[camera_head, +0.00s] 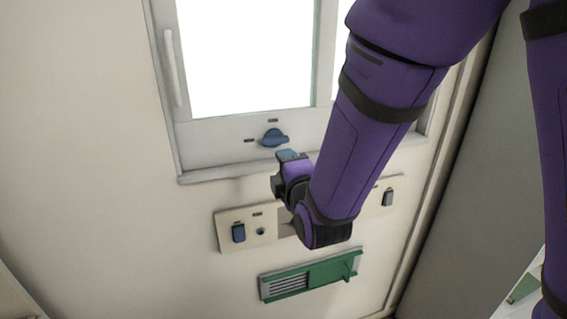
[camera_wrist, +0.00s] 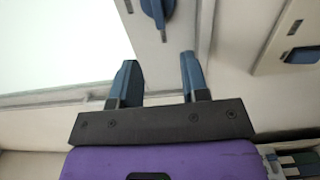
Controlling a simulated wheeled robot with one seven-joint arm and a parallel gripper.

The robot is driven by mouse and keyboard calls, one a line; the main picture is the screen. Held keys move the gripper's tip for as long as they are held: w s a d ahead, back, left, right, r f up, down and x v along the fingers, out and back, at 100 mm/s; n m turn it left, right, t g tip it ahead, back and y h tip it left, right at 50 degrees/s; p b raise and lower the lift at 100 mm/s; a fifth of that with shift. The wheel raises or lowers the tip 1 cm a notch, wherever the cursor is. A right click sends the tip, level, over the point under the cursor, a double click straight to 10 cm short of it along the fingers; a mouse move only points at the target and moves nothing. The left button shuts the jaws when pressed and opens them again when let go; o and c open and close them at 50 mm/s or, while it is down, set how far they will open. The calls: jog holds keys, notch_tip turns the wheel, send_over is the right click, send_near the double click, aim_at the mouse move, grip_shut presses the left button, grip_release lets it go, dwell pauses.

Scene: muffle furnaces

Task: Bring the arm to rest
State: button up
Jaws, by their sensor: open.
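My purple arm reaches down from the upper right in the head view, in front of the furnace's window panel. My gripper (camera_wrist: 157,80) shows in the wrist view with its two blue-grey fingers apart and nothing between them. In the head view my gripper (camera_head: 288,156) is partly hidden by my own wrist. A blue knob (camera_head: 274,138) sits on the frame below the bright window. The knob also shows in the wrist view (camera_wrist: 157,12), just beyond the fingertips and apart from them as far as I can tell.
A switch panel (camera_head: 262,212) with a blue switch (camera_head: 239,233) is below the window, partly behind my arm. Another blue switch (camera_head: 388,198) is to its right. A green vent with a slider (camera_head: 310,276) is lower down. A handle (camera_head: 172,68) is at the window's left. The left wall is clear.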

dwell(0.4)
jog(key=s+d+r+m+g+h, duration=0.1)
jog(key=s+d+r+m+g, duration=0.15)
jog(key=d+m, duration=0.4)
jog(key=s+d+r+m+g, duration=0.1)
jog(key=d+r+m+g, duration=0.35)
jog(key=d, duration=0.35)
jog(key=s+d+r+m+g+h, duration=0.2)
jog(key=s+d+m, duration=0.3)
jog(key=s, duration=0.5)
jog(key=s+d+r+m+g+h, duration=0.2)
jog(key=s+d+m, duration=0.3)
jog(key=s+d, duration=0.3)
jog(key=shift+s+r+g, duration=0.25)
jog(key=shift+s+g, duration=0.35)
jog(key=shift+s, duration=0.3)
jog(key=shift+w, duration=0.15)
jog(key=shift+c, duration=0.2)
